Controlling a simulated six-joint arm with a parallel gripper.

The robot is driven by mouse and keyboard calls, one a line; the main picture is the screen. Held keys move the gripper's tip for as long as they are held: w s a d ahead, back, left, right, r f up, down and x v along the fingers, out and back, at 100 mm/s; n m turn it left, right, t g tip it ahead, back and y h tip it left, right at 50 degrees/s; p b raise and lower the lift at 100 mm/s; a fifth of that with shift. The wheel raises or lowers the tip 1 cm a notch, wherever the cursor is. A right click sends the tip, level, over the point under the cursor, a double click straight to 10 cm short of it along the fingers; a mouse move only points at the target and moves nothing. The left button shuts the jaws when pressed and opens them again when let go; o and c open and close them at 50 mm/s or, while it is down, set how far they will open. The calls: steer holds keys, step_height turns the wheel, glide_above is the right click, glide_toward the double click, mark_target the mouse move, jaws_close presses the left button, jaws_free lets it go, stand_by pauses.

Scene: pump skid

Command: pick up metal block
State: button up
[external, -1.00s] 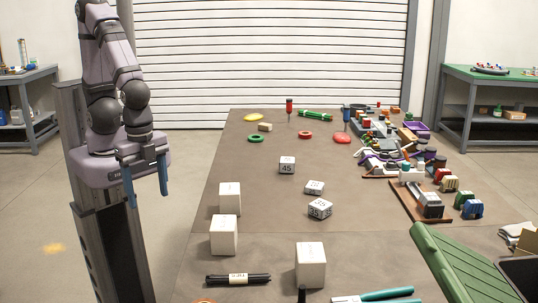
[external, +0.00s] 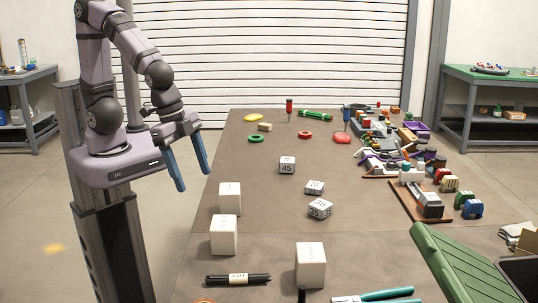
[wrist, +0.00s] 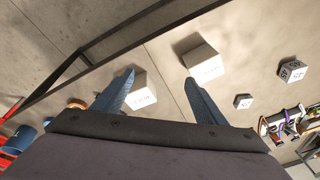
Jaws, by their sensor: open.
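No block is plainly metal in look. Three small grey-white cubes with dark numbers lie mid-table: one marked 45 (external: 287,165), a flatter-looking one (external: 314,187) and a tilted-looking one (external: 320,208). Larger plain whitish blocks stand nearer the camera: one at the left edge (external: 230,198), one in front of it (external: 224,235) and one further right (external: 311,265). My gripper (external: 194,178) is open and empty, above and left of the table edge. In the wrist view, one whitish block (wrist: 203,64) lies beyond my fingers (wrist: 160,78); another (wrist: 143,92) is partly hidden by the left finger.
A black marker-like bundle (external: 238,279) and teal-handled pliers (external: 378,296) lie at the front. A green ribbed piece (external: 462,264) and the pump skid parts (external: 400,155) fill the right. The table's centre-left is clear.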

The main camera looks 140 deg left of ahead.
steer(key=w+a+n+t+y, duration=0.1)
steer(key=w+a+n+y, duration=0.15)
steer(key=a, duration=0.65)
steer(key=n+t+y, duration=0.3)
steer(key=t+y, duration=0.1)
steer(key=t, duration=0.3)
glide_above(285, 159)
steer(key=s+d, duration=0.4)
steer(key=s, duration=0.1)
step_height(285, 159, down, 10)
steer(key=shift+w+a+r, duration=0.1)
steer(key=shift+w+a, duration=0.05)
steer(key=shift+f+t, duration=0.3)
steer(key=shift+p+x, duration=0.75)
steer(key=shift+x, duration=0.95)
steer(key=shift+p+x, duration=0.6)
steer(key=shift+x, duration=1.4)
steer(key=shift+c, duration=0.3)
steer(key=shift+a+r, duration=0.1)
steer(key=shift+r, duration=0.05)
steer(key=c, duration=1.4)
